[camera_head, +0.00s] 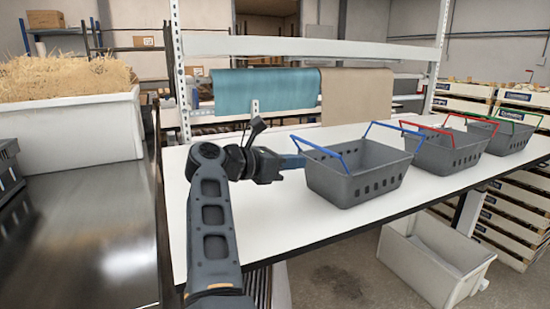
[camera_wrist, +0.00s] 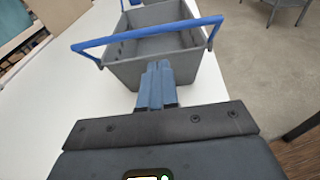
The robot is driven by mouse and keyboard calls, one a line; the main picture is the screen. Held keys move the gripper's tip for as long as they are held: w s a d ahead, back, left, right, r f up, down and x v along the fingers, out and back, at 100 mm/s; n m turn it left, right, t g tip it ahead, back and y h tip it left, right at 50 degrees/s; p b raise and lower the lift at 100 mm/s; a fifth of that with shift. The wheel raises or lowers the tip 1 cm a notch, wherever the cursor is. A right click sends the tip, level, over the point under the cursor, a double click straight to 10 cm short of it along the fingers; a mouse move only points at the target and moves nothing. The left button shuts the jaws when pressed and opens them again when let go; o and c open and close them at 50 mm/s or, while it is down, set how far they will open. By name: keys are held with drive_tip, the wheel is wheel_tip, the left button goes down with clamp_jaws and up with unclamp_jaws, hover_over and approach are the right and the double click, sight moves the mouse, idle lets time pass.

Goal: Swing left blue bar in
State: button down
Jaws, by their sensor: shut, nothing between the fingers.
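The grey basket (camera_head: 358,186) with blue bars stands on the white table. Its left blue bar (camera_head: 318,147) is tilted up and outward over the left side. In the wrist view this bar (camera_wrist: 150,34) crosses the picture just beyond my fingertips. The right blue bar (camera_head: 396,129) is also raised and leans outward to the right. My gripper (camera_head: 300,161) is shut and empty, at the basket's left side and under the left bar. In the wrist view the closed fingers (camera_wrist: 158,70) point at the basket's near wall. Whether they touch it I cannot tell.
A basket with red bars (camera_head: 448,152) and one with green bars (camera_head: 497,138) stand to the right. Teal cloth (camera_head: 265,90) and tan cloth (camera_head: 357,95) hang behind the table. The white tabletop (camera_head: 280,225) is clear in front of the basket.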

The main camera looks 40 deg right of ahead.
sight(315, 148)
drive_tip(key=shift+s+d+r+p, duration=0.2)
drive_tip(key=shift+d+r+p, duration=0.2)
drive_tip(key=shift+d+r, duration=0.8)
drive_tip(key=shift+f, duration=0.1)
drive_tip(key=shift+d+r+y, duration=0.4)
drive_tip(key=shift+r+y, duration=0.1)
drive_tip(key=shift+y, duration=0.3)
drive_tip(key=d+r+y, duration=0.1)
drive_tip(key=y, duration=0.1)
drive_tip(key=d+r+y, duration=0.1)
drive_tip(key=d+t+y, duration=0.1)
drive_tip(key=y, duration=0.1)
drive_tip(key=shift+s+d+r+y+b, duration=0.25)
drive_tip(key=shift+s+r+y+b, duration=0.05)
drive_tip(key=shift+s+r+b, duration=0.1)
drive_tip(key=s+d+t+y+p, duration=0.1)
drive_tip(key=d+y+p, duration=0.1)
drive_tip(key=d+y, duration=0.4)
drive_tip(key=shift+t+y, duration=0.3)
drive_tip(key=shift+y, duration=0.2)
drive_tip(key=shift+r, duration=0.1)
